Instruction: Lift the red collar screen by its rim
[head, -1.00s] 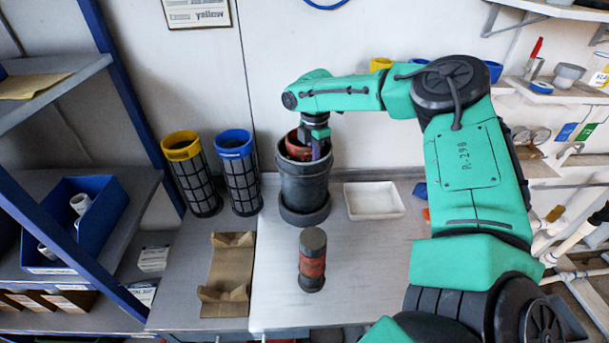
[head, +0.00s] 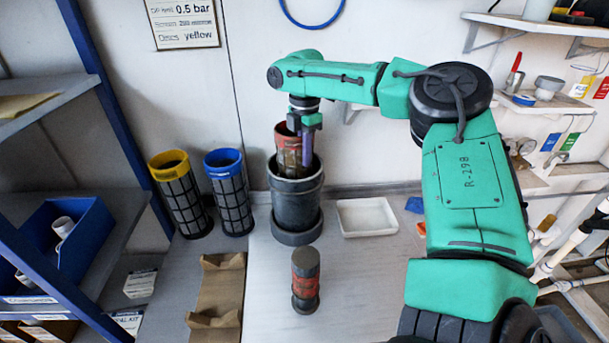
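The red collar screen (head: 289,155) is a brownish cylinder with a red rim. It stands upright, partly raised out of the dark grey housing (head: 296,206), its lower part hidden inside. My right gripper (head: 302,128) is above the housing, pointing down, with its fingers at the red rim. It appears shut on the rim, with one purple-sided finger on the right of it. My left gripper is not in view.
A yellow-collared screen (head: 181,196) and a blue-collared screen (head: 231,193) stand left of the housing. A dark cylinder with a red band (head: 306,282) stands in front. A white tray (head: 366,217) sits right. A brown cradle (head: 219,290) lies front left.

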